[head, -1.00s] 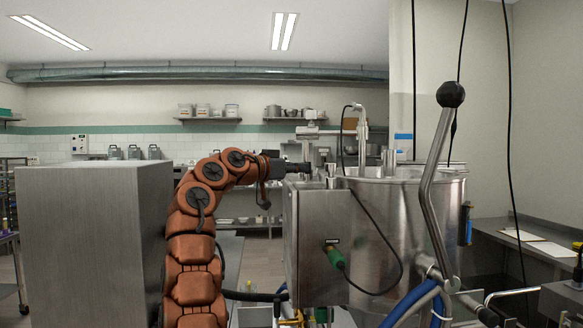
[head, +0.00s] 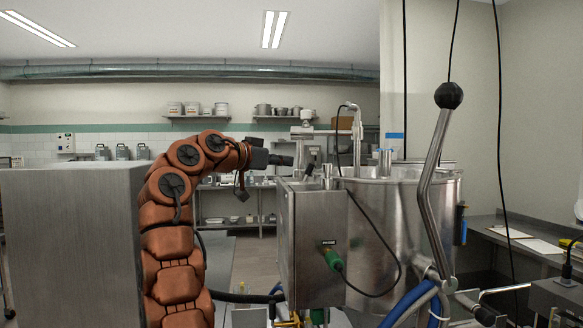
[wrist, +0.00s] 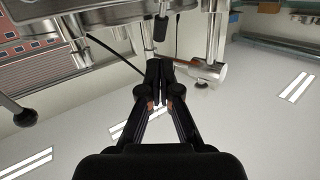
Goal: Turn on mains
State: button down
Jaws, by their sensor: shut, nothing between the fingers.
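The steel depositor machine stands right of centre, with a round steel vessel (head: 420,205) and a steel box (head: 318,245) on its near left side. A green plug labelled as a probe (head: 333,259) sits in the box's face. I cannot make out a mains switch in either view. My gripper (head: 290,160) is shut and empty, just above and left of the box's top edge. In the tilted wrist view, my gripper (wrist: 161,66) has its fingers together near steel fittings (wrist: 208,72) and a short black-ended part (wrist: 161,24). I cannot tell whether it touches anything.
A long lever with a black ball knob (head: 449,95) rises at the machine's right. A large steel cabinet (head: 75,245) stands at the left, close to my arm. Blue hoses (head: 412,303) and a loose black cable (head: 386,245) hang around the machine. A side bench (head: 515,235) is at right.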

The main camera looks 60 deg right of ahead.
jog(key=r+v, duration=0.2)
jog(key=v, duration=0.6)
jog(key=shift+s+d, duration=0.1)
jog(key=shift+f, duration=0.1)
dwell(0.3)
